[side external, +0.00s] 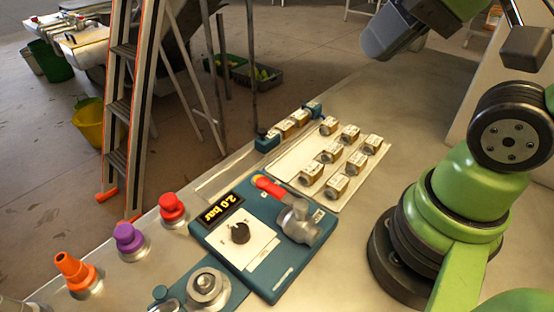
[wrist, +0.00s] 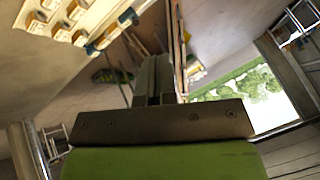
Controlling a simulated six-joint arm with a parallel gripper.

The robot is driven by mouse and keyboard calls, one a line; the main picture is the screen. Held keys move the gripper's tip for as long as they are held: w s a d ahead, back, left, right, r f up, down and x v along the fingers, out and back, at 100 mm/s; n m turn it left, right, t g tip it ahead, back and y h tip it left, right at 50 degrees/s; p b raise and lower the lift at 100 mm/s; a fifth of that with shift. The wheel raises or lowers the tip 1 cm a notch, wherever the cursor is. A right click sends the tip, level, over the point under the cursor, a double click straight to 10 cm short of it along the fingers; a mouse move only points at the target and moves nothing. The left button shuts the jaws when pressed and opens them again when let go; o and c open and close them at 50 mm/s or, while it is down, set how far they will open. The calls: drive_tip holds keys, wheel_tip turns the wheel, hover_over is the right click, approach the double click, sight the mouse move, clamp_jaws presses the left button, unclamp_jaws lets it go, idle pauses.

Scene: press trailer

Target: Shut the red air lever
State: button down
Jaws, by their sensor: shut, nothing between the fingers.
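The red air lever (side external: 274,188) has a yellow patch near its tip. It is attached to a grey metal valve (side external: 300,222) at the upper right of a teal panel (side external: 283,278). It slants from the valve toward the upper left. The panel also carries a "2.0 bar" display (side external: 218,210) and a black knob (side external: 240,232). My gripper (side external: 378,42) is high at the top of the side view, well apart from the lever. In the wrist view its fingers (wrist: 154,72) are together and empty. The lever does not show in the wrist view.
A pale tray (side external: 290,160) of labelled blocks lies behind the panel; blocks (wrist: 75,15) also show in the wrist view. Red (side external: 172,207), purple (side external: 128,238) and orange (side external: 74,270) fittings stand along the left edge. A stepladder (side external: 124,105) stands beyond the table.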

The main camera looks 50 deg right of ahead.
sight(282, 195)
drive_tip(key=w+d+f+m+g+y, duration=0.3)
drive_tip(key=w+f+m, duration=0.1)
drive_tip(key=f+m, duration=0.2)
drive_tip(key=w+d+f+m+g+y, duration=0.4)
drive_tip(key=f+m, duration=0.3)
drive_tip(key=f, duration=0.2)
drive_tip(key=shift+w+d+m, duration=0.15)
drive_tip(key=shift+w+m, duration=0.15)
drive_tip(key=shift+w, duration=0.5)
drive_tip(key=shift+f, duration=0.1)
drive_tip(key=x, duration=0.4)
drive_tip(key=a+r+x, duration=0.1)
drive_tip(key=x, duration=0.7)
drive_tip(key=shift+a+r, duration=0.2)
drive_tip(key=shift+a, duration=0.6)
